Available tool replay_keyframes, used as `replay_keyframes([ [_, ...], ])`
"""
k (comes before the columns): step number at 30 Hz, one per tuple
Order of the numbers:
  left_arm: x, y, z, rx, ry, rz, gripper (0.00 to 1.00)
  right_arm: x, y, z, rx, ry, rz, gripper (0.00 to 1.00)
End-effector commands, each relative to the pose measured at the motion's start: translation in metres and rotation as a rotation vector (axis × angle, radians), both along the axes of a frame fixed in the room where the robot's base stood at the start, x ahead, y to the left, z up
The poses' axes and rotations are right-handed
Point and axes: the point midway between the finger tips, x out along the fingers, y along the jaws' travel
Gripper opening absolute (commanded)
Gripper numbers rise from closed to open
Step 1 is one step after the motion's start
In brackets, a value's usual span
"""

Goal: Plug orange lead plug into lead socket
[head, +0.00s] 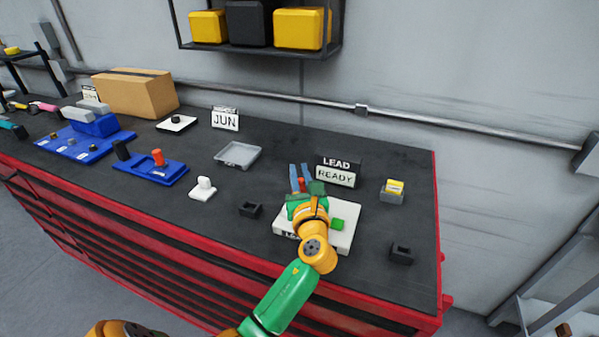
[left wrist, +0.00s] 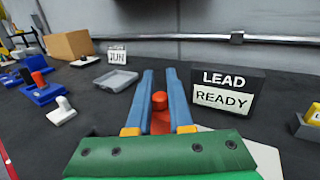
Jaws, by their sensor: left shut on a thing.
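My left gripper (head: 299,178), with blue fingers, is over the white board (head: 346,238) at the front right of the bench. In the left wrist view its fingers (left wrist: 160,92) are shut on the orange lead plug (left wrist: 160,101), whose round red-orange top shows between them. I cannot make out the lead socket; the gripper and wrist hide part of the board. Whether the plug touches anything below is hidden. My right gripper is not in view.
A LEAD READY sign (head: 337,172) stands just behind the board. Small dark blocks (head: 250,209) (head: 402,253) sit either side. A grey block with a yellow top (head: 393,190) is to the right. A grey tray (head: 237,154) and blue stand (head: 150,169) are left.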

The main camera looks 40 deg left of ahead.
Motion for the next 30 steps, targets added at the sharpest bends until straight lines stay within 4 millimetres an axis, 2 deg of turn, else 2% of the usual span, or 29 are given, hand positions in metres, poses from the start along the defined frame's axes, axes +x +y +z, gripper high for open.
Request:
replay_keyframes([
  [16, 0.000, 0.000, -0.014, 0.000, 0.000, 0.000, 0.00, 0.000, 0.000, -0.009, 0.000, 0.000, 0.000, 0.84],
  [17, 0.000, 0.000, -0.013, 0.001, -0.001, 0.000, 0.27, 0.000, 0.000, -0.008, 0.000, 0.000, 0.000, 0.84],
  [20, 0.000, 0.000, -0.013, 0.000, 0.000, 0.000, 0.54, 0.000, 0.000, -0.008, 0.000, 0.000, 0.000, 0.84],
  [30, -0.004, -0.004, -0.015, -0.001, 0.000, -0.001, 0.54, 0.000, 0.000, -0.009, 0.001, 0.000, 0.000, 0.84],
])
